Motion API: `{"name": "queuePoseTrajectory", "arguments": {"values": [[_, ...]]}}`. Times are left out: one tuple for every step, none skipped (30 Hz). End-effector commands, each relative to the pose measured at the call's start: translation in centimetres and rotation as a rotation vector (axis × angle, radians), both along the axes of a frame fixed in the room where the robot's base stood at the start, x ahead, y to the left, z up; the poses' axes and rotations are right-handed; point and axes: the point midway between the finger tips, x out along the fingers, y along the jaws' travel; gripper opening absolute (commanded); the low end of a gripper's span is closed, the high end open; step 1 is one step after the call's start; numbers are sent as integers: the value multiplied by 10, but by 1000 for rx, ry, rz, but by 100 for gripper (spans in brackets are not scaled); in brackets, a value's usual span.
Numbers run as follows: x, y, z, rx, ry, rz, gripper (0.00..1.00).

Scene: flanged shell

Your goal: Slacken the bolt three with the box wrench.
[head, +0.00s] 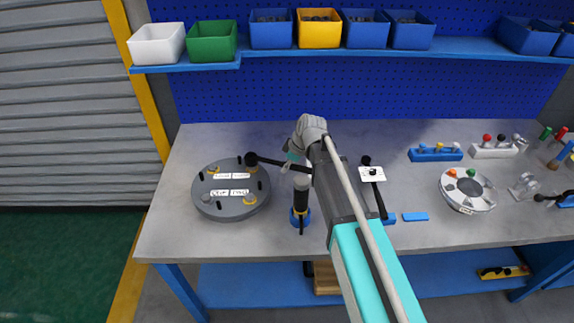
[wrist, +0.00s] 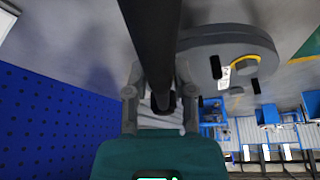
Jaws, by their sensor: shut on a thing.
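The grey round flanged shell (head: 230,208) lies on the left of the workbench, with several bolts and white labels whose text I cannot read surely. It also shows at the upper right of the wrist view (wrist: 215,45). A gold-collared bolt (head: 250,199) is at its front right and another (head: 213,169) at its back left. My gripper (head: 291,163) is right of the shell, shut on the black box wrench (head: 278,162). The wrench's round head is over the shell's back right edge, hiding what is under it; seating is unclear. The handle fills the top of the wrist view (wrist: 150,35).
A black post on a blue base (head: 300,215) stands close under my gripper. A white plate with a black lever (head: 372,174) lies right of my arm. A pale round fixture (head: 467,189) is farther right. Bins (head: 211,42) line the shelf behind. The bench's front left is clear.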

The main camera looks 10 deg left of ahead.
Motion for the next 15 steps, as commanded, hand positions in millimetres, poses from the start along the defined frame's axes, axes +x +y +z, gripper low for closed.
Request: {"name": "queuePoseTrajectory", "arguments": {"values": [[0,0,-2,1,0,0,0],[0,0,-2,1,0,0,0],[0,0,-3,1,0,0,0],[0,0,-4,1,0,0,0],[0,0,-4,1,0,0,0],[0,0,-5,1,0,0,0],[0,0,-5,1,0,0,0],[0,0,-6,1,0,0,0],[0,0,-6,1,0,0,0],[0,0,-7,1,0,0,0],[0,0,-7,1,0,0,0],[0,0,-8,1,0,0,0],[0,0,-9,1,0,0,0],[0,0,-9,1,0,0,0],[0,0,-10,1,0,0,0]]}}
